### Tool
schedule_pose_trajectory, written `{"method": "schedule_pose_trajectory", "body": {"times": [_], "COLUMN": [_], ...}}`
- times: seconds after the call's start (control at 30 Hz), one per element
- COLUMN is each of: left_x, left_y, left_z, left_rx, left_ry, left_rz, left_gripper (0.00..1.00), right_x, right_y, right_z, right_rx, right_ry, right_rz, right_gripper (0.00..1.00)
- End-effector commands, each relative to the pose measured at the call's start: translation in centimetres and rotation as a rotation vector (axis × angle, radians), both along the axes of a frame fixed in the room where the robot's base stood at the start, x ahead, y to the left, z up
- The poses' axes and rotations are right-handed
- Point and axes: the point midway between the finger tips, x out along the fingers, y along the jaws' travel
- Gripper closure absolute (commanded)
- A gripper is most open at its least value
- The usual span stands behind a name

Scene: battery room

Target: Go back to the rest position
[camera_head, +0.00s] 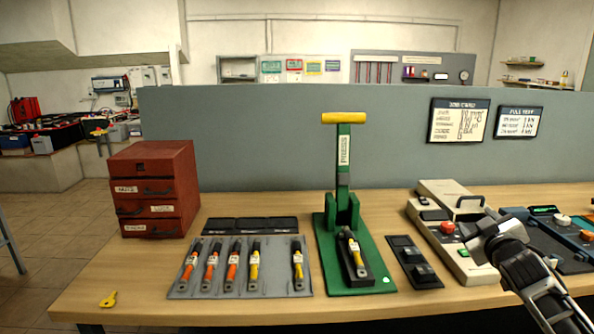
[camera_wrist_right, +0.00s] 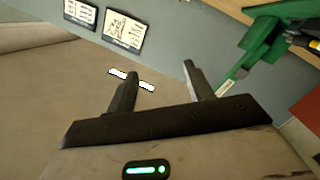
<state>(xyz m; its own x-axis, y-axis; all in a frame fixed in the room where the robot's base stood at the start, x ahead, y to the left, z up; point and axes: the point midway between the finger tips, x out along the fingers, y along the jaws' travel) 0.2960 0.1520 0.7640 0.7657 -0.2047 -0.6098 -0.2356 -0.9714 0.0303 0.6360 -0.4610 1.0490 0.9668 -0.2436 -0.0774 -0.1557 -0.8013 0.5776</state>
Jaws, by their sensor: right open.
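My right gripper (camera_head: 492,226) is at the right of the head view, above the bench by the beige device. In the right wrist view its two fingers (camera_wrist_right: 162,82) stand apart with nothing between them. My left gripper is in neither view. A green press (camera_head: 345,190) with a yellow handle stands upright on the bench, with a yellow and black tool (camera_head: 355,253) on its base. Part of the press also shows at the upper right of the wrist view (camera_wrist_right: 258,45).
A grey mat (camera_head: 276,283) holds several orange and yellow tools. A red drawer box (camera_head: 155,188) stands at the left. A beige device (camera_head: 455,250) with a red button is under my right gripper. A grey partition (camera_head: 260,140) backs the bench. A yellow object (camera_head: 108,300) lies front left.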

Motion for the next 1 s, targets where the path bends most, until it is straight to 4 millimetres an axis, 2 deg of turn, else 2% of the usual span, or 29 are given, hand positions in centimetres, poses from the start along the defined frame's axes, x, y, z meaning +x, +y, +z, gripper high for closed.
{"method": "schedule_pose_trajectory", "body": {"times": [0.03, 0.17, 0.27, 0.4, 0.47, 0.6, 0.7, 0.8, 0.9, 1.0], "left_x": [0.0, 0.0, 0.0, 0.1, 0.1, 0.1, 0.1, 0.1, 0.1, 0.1], "left_y": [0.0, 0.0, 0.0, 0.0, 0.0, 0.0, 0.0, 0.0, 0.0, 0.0], "left_z": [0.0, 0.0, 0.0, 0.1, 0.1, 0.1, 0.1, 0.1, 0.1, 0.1], "left_rx": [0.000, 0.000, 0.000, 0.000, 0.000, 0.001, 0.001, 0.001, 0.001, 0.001], "left_ry": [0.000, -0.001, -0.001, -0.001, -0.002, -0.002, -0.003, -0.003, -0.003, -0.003], "left_rz": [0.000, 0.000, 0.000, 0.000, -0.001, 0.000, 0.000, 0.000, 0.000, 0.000], "left_gripper": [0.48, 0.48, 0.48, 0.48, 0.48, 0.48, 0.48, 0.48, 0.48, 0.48], "right_x": [-0.6, -2.7, -5.4, -10.8, -13.6, -21.3, -26.4, -30.4, -32.9, -33.9], "right_y": [1.5, 5.7, 9.6, 15.4, 17.9, 23.6, 26.8, 29.1, 30.4, 30.9], "right_z": [-2.1, -7.9, -12.7, -19.1, -21.6, -25.9, -27.6, -28.3, -28.4, -28.4], "right_rx": [0.015, 0.060, 0.110, 0.203, 0.252, 0.383, 0.474, 0.549, 0.595, 0.616], "right_ry": [0.026, 0.101, 0.168, 0.268, 0.313, 0.415, 0.474, 0.520, 0.548, 0.558], "right_rz": [0.023, 0.084, 0.134, 0.200, 0.223, 0.258, 0.263, 0.254, 0.245, 0.240], "right_gripper": [0.48, 0.48, 0.48, 0.48, 0.48, 0.48, 0.48, 0.48, 0.48, 0.48]}}
